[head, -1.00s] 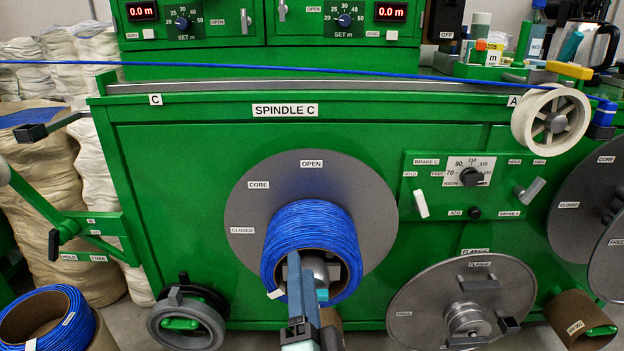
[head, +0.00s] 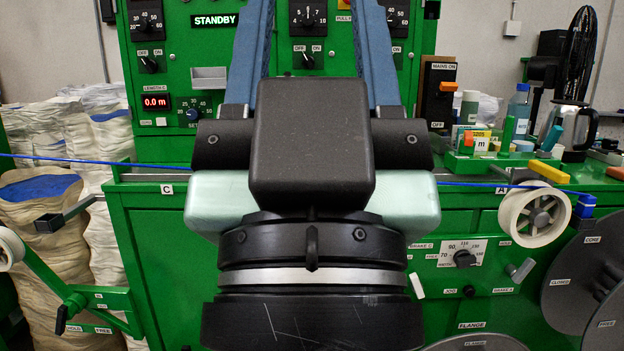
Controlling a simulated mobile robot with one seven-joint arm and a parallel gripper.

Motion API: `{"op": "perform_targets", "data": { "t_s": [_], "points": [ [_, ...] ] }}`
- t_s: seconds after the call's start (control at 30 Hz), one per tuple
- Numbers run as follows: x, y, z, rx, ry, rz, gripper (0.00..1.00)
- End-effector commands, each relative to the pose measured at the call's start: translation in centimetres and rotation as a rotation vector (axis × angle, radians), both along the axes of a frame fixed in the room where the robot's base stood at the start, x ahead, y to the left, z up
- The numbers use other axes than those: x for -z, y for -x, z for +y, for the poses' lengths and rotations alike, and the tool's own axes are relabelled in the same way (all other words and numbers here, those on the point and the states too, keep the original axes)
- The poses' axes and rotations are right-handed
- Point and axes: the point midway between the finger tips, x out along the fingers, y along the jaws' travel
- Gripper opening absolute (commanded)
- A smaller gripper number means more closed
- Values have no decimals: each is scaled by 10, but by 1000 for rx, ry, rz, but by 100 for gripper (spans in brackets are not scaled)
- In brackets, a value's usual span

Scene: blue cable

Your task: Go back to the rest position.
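My gripper (head: 312,30) fills the middle of the head view, raised close in front of the camera and pointing up. Its two blue fingers stand wide apart with nothing seen between them; their tips are cut off by the top edge. The blue cable (head: 80,161) runs across behind it, from the left edge to the white guide wheel (head: 534,214) at the right. The spindle and its blue coil are hidden behind my gripper and arm.
The green machine (head: 160,245) stands behind my arm, with dials and switches above. Bottles, a kettle (head: 572,128) and small blocks sit on its right top. Grey flange discs (head: 585,270) are at the lower right. Wrapped sacks (head: 60,240) stand at the left.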

Motion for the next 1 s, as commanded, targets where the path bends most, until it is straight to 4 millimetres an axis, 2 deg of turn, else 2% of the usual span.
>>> {"op": "perform_targets", "data": {
  "t_s": [0.03, 0.7, 0.83, 1.0],
  "points": [
    [-33, 0, 0, -1, 0, 0, 52],
    [-232, -1, 1, -4, -1, 1, 52],
    [-259, -1, 1, -5, -1, 1, 52],
    [-275, -1, 1, -5, -1, 1, 52]
  ]
}}
